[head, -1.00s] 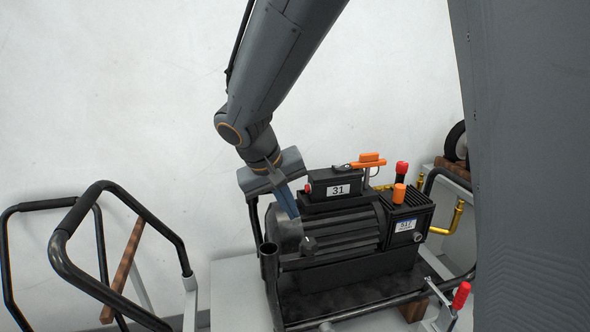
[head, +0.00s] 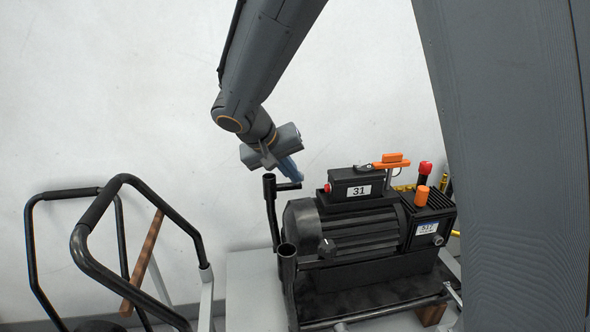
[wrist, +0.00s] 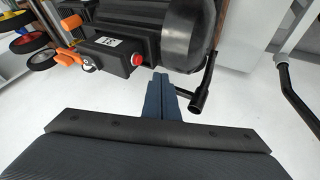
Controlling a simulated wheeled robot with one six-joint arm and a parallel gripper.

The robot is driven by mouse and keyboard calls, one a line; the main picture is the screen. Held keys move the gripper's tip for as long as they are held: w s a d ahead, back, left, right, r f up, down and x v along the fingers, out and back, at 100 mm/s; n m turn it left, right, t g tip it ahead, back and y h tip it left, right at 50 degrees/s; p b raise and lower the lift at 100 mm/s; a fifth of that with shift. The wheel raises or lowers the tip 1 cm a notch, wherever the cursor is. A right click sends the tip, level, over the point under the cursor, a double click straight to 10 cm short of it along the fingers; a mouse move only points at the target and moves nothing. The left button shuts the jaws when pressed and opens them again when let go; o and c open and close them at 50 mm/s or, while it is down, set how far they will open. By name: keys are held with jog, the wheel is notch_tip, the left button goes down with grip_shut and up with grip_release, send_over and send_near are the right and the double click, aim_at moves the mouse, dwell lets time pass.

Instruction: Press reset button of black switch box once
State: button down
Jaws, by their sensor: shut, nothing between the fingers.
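The black switch box (head: 357,185) with a white "31" label sits on top of a black motor. Its red button (head: 327,187) is on the left end. In the wrist view the box (wrist: 113,52) is above and left of my fingers, and the red button (wrist: 137,59) faces my side. My gripper (head: 294,174) is shut and empty, left of the box and a little above the button, apart from it. In the wrist view my blue fingers (wrist: 160,92) point toward the motor, just right of and below the button.
The black ribbed motor (head: 360,233) stands on a black tray. A black handle post (head: 271,205) rises close to my fingers. Orange and red knobs (head: 422,190) are on the right. A black tubular frame (head: 110,235) stands at left. The wall behind is bare.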

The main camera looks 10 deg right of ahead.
aim_at(327, 188)
jog(key=p+x, duration=0.1)
jog(key=x, duration=0.5)
jog(key=shift+d+f+p, duration=0.2)
jog(key=shift+f+p, duration=0.05)
jog(key=shift+p, duration=0.05)
jog(key=shift+d+r+p, duration=0.1)
jog(key=shift+d+p, duration=0.55)
jog(key=shift+d, duration=0.55)
jog(key=shift+w+d+p, duration=0.15)
jog(key=shift+d+p, duration=0.15)
jog(key=shift+d, duration=0.45)
